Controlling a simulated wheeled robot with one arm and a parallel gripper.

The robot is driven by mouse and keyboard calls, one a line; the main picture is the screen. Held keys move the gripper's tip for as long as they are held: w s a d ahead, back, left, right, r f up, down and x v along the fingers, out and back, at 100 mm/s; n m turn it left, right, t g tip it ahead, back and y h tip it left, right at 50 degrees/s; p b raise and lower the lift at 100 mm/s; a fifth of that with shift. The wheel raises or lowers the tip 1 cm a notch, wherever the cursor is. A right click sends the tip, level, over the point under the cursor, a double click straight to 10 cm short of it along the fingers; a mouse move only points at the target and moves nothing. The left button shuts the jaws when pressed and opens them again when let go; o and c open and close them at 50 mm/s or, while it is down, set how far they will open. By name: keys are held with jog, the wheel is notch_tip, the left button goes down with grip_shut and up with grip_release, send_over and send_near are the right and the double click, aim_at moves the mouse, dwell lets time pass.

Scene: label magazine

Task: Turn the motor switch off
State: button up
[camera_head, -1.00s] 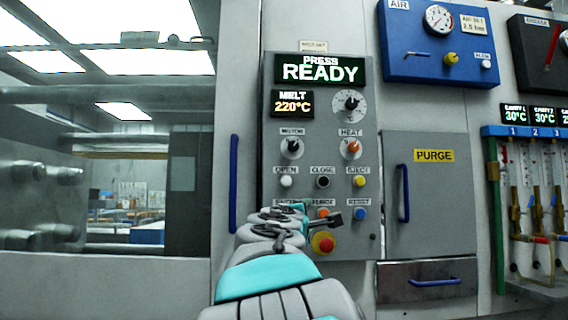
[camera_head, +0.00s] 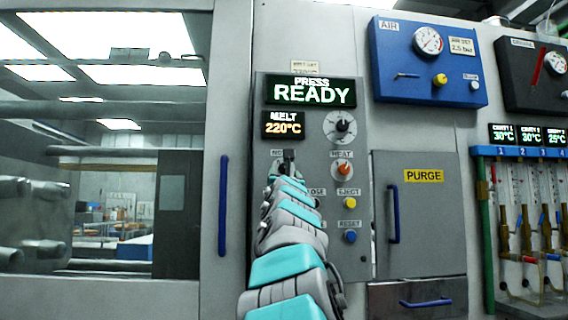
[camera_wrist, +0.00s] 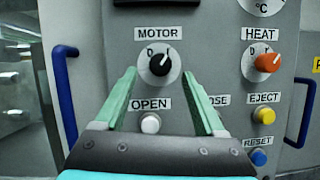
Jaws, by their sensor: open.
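The motor switch (camera_wrist: 159,64) is a black knob on a round white dial under the label MOTOR on the grey control panel. In the wrist view its pointer tilts up and to the right. My gripper (camera_wrist: 160,78) is open, with one green finger on each side, just below and in front of the knob. The fingers appear apart from the knob. In the head view my gripper (camera_head: 289,158) and arm cover most of the motor switch.
The orange HEAT knob (camera_wrist: 267,63) is right of the motor switch. Below are a white OPEN button (camera_wrist: 150,123), yellow EJECT button (camera_wrist: 263,116) and blue RESET button (camera_wrist: 258,157). A blue door handle (camera_head: 223,205) stands left of the panel. The display reads PRESS READY (camera_head: 311,90).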

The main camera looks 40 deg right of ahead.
aim_at(284, 170)
jog(key=shift+p+x, duration=1.05)
jog(key=shift+x, duration=0.65)
grip_shut()
